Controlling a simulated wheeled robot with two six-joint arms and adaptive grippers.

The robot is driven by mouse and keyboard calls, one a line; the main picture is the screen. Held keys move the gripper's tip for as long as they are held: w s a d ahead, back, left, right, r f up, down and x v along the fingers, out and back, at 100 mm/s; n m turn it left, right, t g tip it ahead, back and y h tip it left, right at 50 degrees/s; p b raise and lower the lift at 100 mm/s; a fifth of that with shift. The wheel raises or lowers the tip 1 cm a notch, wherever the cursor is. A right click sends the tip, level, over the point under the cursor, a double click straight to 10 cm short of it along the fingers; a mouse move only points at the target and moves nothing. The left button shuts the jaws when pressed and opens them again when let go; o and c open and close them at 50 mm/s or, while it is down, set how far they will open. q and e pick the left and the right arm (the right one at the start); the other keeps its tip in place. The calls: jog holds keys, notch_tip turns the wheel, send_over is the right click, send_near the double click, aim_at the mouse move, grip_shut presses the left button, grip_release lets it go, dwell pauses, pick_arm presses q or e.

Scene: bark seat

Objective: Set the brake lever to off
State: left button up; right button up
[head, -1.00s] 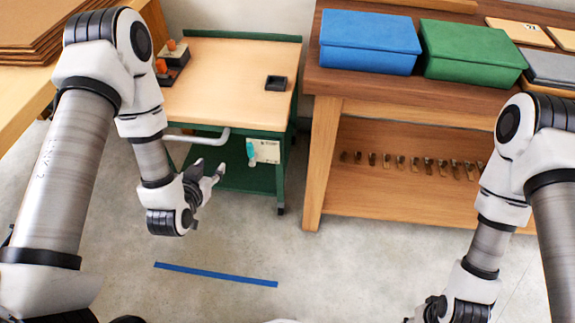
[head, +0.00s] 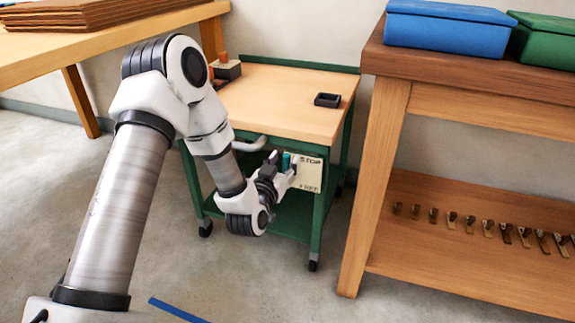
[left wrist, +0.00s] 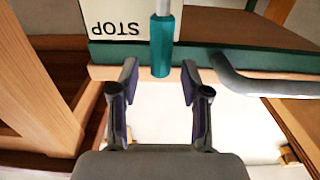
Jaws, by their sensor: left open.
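The brake lever has a teal handle (head: 286,162) on a pale metal rod. It stands upright beside the word STOP on a cream plate (head: 308,172), which reads STOP above and FREE below. The plate is on the front of a green cart (head: 321,215). My left gripper (head: 283,172) is open in front of the lever. In the left wrist view, which shows the plate upside down, the teal handle (left wrist: 161,45) lies just beyond and between my open fingertips (left wrist: 158,75). My right gripper is out of view.
A grey push handle (head: 250,144) sticks out left of the lever. The cart's wooden top holds a small black tray (head: 327,100). A wooden bench (head: 372,190) with a blue box (head: 447,35) stands close on the right. The floor in front is clear.

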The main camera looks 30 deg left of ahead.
pick_arm(q)
jog(key=shift+x, duration=1.15)
jog(key=shift+c, duration=0.4)
grip_shut()
jog(key=shift+d, duration=0.1)
